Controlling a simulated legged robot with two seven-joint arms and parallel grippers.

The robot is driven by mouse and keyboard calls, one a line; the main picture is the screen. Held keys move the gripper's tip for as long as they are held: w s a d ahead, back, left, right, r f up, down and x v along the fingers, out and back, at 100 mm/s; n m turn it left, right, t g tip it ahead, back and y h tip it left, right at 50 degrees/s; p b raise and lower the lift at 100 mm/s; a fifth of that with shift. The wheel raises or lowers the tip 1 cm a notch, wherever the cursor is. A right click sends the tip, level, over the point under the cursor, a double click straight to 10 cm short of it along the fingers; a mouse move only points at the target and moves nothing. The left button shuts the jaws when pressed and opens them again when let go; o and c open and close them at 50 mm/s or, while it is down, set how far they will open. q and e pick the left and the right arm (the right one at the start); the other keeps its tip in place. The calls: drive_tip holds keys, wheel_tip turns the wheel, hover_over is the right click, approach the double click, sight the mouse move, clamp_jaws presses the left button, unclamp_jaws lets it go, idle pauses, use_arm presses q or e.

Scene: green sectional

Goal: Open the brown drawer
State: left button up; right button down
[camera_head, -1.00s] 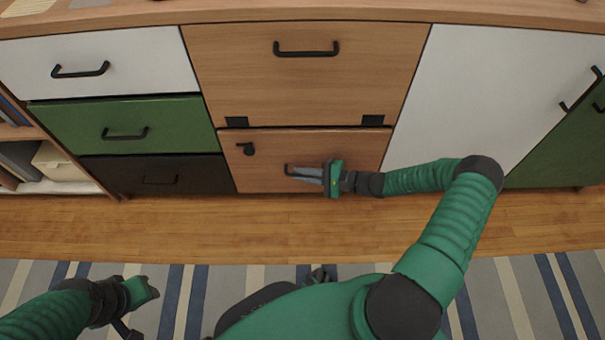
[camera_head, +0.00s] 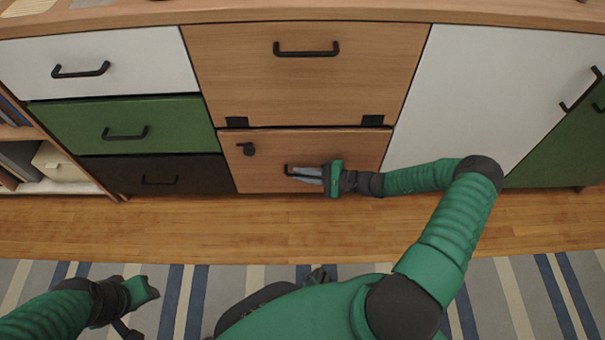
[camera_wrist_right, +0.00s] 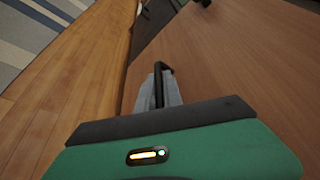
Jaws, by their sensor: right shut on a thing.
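The brown wood-grain drawer (camera_head: 265,178) is the low front in the middle of the cabinet, and it looks closed. Its black handle (camera_head: 288,170) shows only at its left end, as my gripper hides the rest. My right gripper (camera_head: 305,172) reaches it from the right and is shut on the handle. The wrist view shows the handle (camera_wrist_right: 158,70) between the grey fingers (camera_wrist_right: 158,92), against the brown front (camera_wrist_right: 235,70). My left gripper (camera_head: 143,291) is low at the left, away from the cabinet; its jaws cannot be made out.
White (camera_head: 130,50), green (camera_head: 85,124) and dark (camera_head: 205,175) drawers are left, a white door (camera_head: 480,90) right. The wood floor (camera_head: 150,230) in front is clear up to the striped rug (camera_head: 510,300).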

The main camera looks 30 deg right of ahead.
drive_tip(key=shift+f, duration=0.1)
drive_tip(key=s+a+p, duration=0.7)
drive_tip(key=s+p, duration=0.1)
drive_tip(key=s, duration=0.3)
drive_tip(key=s+a+p, duration=0.7)
drive_tip(key=s+p, duration=0.1)
drive_tip(key=s, duration=0.4)
drive_tip(key=shift+s+a, duration=0.2)
drive_tip(key=shift+s, duration=0.05)
drive_tip(key=c, duration=1.8)
unclamp_jaws()
drive_tip(key=shift+o, duration=0.2)
